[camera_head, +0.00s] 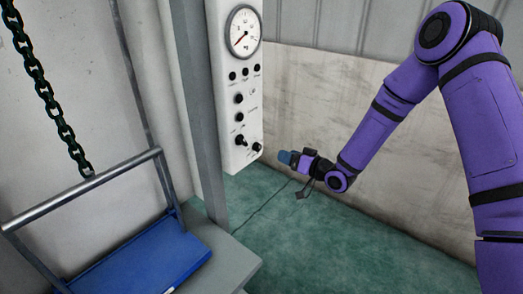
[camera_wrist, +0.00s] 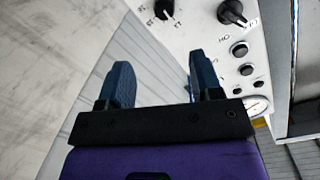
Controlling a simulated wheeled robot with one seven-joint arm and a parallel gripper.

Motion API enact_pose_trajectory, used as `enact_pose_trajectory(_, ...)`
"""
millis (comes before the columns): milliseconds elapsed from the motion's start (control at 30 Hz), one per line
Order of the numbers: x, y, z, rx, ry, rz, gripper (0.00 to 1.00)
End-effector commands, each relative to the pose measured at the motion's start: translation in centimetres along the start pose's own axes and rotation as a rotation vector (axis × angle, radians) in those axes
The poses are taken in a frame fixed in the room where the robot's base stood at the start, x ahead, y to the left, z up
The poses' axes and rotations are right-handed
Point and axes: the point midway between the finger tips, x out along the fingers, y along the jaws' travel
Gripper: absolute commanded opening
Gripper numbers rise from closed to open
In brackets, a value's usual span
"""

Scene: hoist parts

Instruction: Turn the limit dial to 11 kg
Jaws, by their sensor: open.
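A white control panel (camera_head: 227,105) stands at the upper middle of the head view. At its lower right corner is a small black knob (camera_head: 257,147), which also shows at the top of the wrist view (camera_wrist: 164,9) with marks around it. It appears to be the limit dial; its marks are too small to read. My gripper (camera_head: 287,157) is beside that corner, to the right of the knob and apart from it. In the wrist view my gripper's blue fingers (camera_wrist: 160,78) are spread with nothing between them.
A larger black knob (camera_head: 241,141) sits left of the dial, with buttons (camera_head: 239,106) above it. A round gauge (camera_head: 244,32) tops the panel. A grey post (camera_head: 199,100), a blue platform (camera_head: 145,260) and a hanging chain (camera_head: 45,90) are at left. Green floor lies clear below.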

Motion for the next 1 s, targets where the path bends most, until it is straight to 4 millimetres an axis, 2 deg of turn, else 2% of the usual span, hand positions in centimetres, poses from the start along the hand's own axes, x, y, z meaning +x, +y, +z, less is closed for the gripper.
enact_pose_trajectory(33, 0.1, 0.0, 0.8, 0.022, 0.017, -0.017, 0.59)
enact_pose_trajectory(133, 0.3, 0.0, 1.5, 0.047, 0.042, -0.043, 0.59)
enact_pose_trajectory(333, 1.4, -0.2, 1.8, 0.058, 0.056, -0.059, 0.59)
enact_pose_trajectory(800, 9.0, -0.7, 1.3, 0.057, 0.055, -0.057, 0.59)
enact_pose_trajectory(1000, 10.8, -0.7, 1.2, 0.057, 0.055, -0.056, 0.59)
